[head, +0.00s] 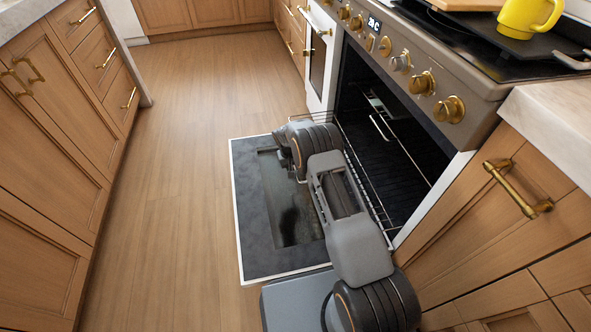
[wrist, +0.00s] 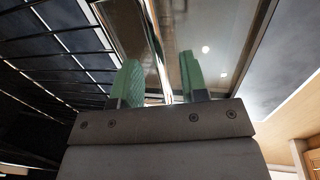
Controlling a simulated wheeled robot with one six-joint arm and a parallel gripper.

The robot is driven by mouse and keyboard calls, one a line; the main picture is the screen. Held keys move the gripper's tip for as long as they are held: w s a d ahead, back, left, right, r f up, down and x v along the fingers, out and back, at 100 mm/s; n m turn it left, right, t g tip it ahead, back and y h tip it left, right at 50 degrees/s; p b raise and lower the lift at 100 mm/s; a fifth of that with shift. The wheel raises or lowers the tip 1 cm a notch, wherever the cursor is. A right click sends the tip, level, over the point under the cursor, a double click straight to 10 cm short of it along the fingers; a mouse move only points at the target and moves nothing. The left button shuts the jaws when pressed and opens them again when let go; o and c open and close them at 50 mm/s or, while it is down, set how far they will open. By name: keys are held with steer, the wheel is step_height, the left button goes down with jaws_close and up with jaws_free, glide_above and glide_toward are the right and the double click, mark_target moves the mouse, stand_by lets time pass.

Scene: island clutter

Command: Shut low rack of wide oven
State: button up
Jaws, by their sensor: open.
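The wide oven (head: 480,70) stands on the right in the head view with its door (head: 250,240) folded down flat. The low rack (head: 372,192), of dark wires with a bright front rim, sits in the lower cavity, its front edge slightly out past the opening. In the wrist view, the rack's wires (wrist: 65,45) fill the left side. My gripper (wrist: 158,80) is open there, its two green fingers apart. A bright metal bar (wrist: 158,45) runs just beyond and between the fingers; contact is unclear. In the head view my arm hides the fingertips.
A higher wire rack (head: 380,127) shows inside the cavity. Brass knobs (head: 450,109) line the oven's front. A yellow mug (head: 528,16) stands on the cooktop. Wooden cabinets (head: 510,205) flank the oven. The wooden floor (head: 180,150) left of the door is clear.

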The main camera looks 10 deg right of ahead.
steer(key=shift+f, duration=0.3)
jaws_close()
stand_by(0.3)
